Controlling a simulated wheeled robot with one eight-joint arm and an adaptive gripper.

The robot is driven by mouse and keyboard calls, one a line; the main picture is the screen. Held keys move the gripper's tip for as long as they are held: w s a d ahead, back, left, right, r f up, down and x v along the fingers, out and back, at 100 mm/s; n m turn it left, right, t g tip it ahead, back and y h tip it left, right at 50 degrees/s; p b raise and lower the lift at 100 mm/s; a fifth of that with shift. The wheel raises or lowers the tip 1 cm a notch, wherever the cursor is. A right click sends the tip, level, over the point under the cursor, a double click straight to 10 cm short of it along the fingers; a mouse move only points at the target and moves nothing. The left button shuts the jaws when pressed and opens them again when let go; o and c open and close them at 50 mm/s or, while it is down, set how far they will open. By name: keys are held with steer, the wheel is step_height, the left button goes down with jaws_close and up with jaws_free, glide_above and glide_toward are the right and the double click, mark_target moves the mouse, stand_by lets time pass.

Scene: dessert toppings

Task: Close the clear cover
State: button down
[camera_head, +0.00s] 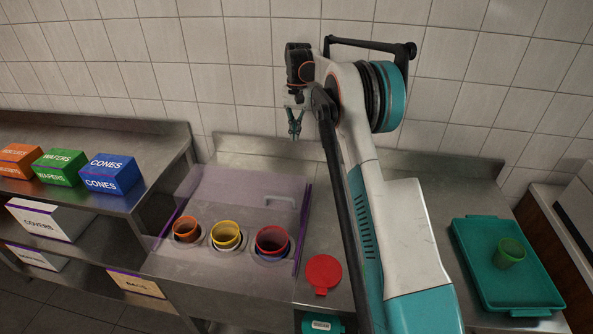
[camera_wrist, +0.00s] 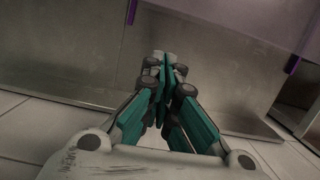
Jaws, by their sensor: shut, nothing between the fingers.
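The clear cover (camera_head: 228,190) is a see-through sheet with a purple tint and purple side edges at the topping station in the head view. A pale handle (camera_head: 281,201) shows near its back right. I cannot tell its exact tilt. Orange (camera_head: 186,229), yellow (camera_head: 226,236) and red (camera_head: 272,241) cups sit in the station's round openings. My gripper (camera_head: 295,122) is above and behind the station, apart from the cover, near the tiled wall. In the wrist view its fingers (camera_wrist: 163,70) are together and empty. Purple strips (camera_wrist: 292,63) show near the top there.
A red round lid (camera_head: 323,271) lies right of the station. A teal tray (camera_head: 481,270) with a green cup (camera_head: 510,253) is at the far right. Boxes, including blue cones (camera_head: 111,174) and green wafers (camera_head: 59,166), stand on the left shelf.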

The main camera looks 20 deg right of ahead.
mark_target(286, 204)
steer(key=shift+g, duration=0.3)
steer(key=b+x, duration=0.1)
steer(key=x, duration=0.3)
steer(key=w+d+x, duration=0.1)
steer(key=x, duration=0.3)
steer(key=b+x, duration=0.1)
steer(key=x, duration=0.4)
steer(key=shift+w+d+f+b, duration=0.25)
steer(key=shift+f+b, duration=0.05)
steer(key=shift+s+a+r+b, duration=0.15)
steer(key=shift+s+a, duration=0.25)
steer(key=shift+s, duration=0.2)
steer(key=shift+s+a+b, duration=0.15)
steer(key=shift+s+a, duration=0.25)
steer(key=shift+s, duration=0.2)
steer(key=shift+s+a, duration=0.3)
steer(key=shift+s, duration=0.15)
steer(key=shift+s+a, duration=0.1)
steer(key=s+a, duration=0.3)
steer(key=s, duration=0.1)
steer(key=s+a, duration=0.3)
steer(key=s, duration=0.1)
steer(key=s+a+b, duration=0.1)
steer(key=s+a, duration=0.2)
steer(key=s, duration=0.2)
steer(key=shift+s, duration=0.1)
